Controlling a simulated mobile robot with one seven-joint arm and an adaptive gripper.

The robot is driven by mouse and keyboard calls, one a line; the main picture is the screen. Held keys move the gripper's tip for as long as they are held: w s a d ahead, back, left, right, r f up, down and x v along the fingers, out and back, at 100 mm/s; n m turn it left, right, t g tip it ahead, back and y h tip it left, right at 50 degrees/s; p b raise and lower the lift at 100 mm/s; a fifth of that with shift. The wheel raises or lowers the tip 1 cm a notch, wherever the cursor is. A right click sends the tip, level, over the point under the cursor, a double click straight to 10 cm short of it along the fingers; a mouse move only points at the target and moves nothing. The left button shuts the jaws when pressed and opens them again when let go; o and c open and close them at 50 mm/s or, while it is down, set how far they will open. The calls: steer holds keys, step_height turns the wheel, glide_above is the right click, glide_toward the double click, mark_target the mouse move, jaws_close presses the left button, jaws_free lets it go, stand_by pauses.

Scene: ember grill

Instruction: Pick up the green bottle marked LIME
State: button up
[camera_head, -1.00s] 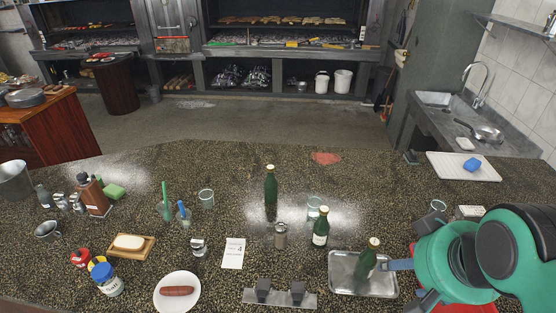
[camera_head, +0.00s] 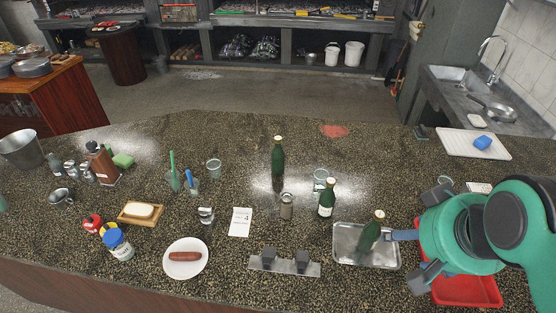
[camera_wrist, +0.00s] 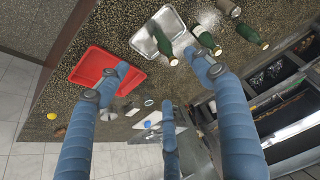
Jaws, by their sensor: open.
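Three green bottles stand on the speckled counter (camera_head: 225,140). One bottle (camera_head: 371,234) stands in a metal tray (camera_head: 343,257), one with a pale label (camera_head: 327,200) is just behind it to the left, and one (camera_head: 278,158) is farther back. I cannot read LIME on any of them. My gripper (camera_head: 412,238) is open and empty at the right, one finger beside the bottle in the tray. In the wrist view my gripper (camera_wrist: 160,77) has its fingers spread, with the tray bottle (camera_wrist: 164,46) beyond them, near one fingertip.
A red tray (camera_head: 470,291) lies under my gripper; it also shows in the wrist view (camera_wrist: 93,64). A metal shaker (camera_head: 287,206) and a glass (camera_head: 320,181) stand near the labelled bottle. A dark-block holder (camera_head: 284,266) lies left of the metal tray.

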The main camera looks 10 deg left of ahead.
steer(key=shift+w+r, duration=0.1)
steer(key=w+a+r+n+y+p, duration=0.1)
steer(key=w+a+r+p, duration=0.1)
steer(key=w, duration=0.5)
steer(key=w+a+r+n+p, duration=0.1)
steer(key=w+a+r+p, duration=0.15)
steer(key=w, duration=0.35)
steer(key=n+g+y+p, duration=0.2)
steer(key=n+p, duration=0.3)
steer(key=p, duration=0.7)
glide_above(280, 152)
steer(key=s+d, duration=0.2)
steer(key=s, duration=0.1)
step_height(280, 152, down, 22)
steer(key=shift+w+f, duration=0.15)
steer(key=shift+f, duration=0.1)
steer(key=shift+f, duration=0.15)
steer(key=shift+p+x, duration=0.6)
steer(key=shift+x, duration=3.4)
